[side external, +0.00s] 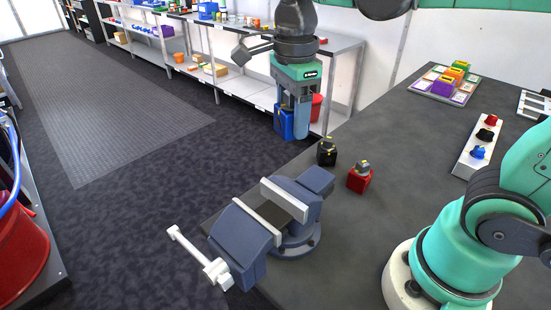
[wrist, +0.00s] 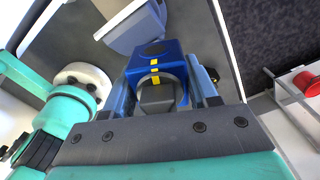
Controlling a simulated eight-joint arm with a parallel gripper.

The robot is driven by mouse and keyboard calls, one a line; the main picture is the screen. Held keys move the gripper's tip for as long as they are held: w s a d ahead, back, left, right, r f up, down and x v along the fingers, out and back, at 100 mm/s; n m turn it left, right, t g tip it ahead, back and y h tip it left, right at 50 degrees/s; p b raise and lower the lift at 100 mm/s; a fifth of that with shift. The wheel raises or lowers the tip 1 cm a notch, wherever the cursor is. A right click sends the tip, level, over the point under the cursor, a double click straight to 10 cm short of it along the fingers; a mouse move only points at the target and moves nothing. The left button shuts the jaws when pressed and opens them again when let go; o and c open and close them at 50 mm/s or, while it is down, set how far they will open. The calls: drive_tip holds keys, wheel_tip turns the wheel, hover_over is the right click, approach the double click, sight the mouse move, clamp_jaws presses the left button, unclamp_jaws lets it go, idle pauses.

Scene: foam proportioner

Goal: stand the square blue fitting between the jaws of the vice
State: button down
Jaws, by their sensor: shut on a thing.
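The square blue fitting (side external: 286,125) is in my gripper (side external: 297,128), high behind the vice in the side view. In the wrist view the blue fitting (wrist: 147,58) has a yellow stripe and a grey round top, and sits between the two fingers of my gripper (wrist: 162,88). The gripper is shut on it. The blue-grey vice (side external: 240,240) stands at the table's front left edge, its pale jaws apart with an empty dark gap between them. Part of the vice (wrist: 138,30) shows past the fitting in the wrist view. The fitting's underside is hidden.
A black fitting (side external: 326,153) and a red fitting (side external: 359,181) stand on the table just behind and right of the vice. A pale rack (side external: 466,160) with several knobs and a tray (side external: 441,90) with coloured blocks stand farther right. The middle of the table is clear.

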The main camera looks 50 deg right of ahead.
sight(270, 216)
drive_tip(key=s+a+n, duration=0.3)
drive_tip(key=a+n, duration=0.1)
drive_tip(key=a, duration=0.4)
drive_tip(key=shift+f, duration=4.7)
drive_tip(key=shift+c, duration=0.8)
unclamp_jaws()
wheel_tip(270, 216, up, 8)
drive_tip(key=shift+d+n, duration=0.1)
drive_tip(key=shift+n, duration=0.2)
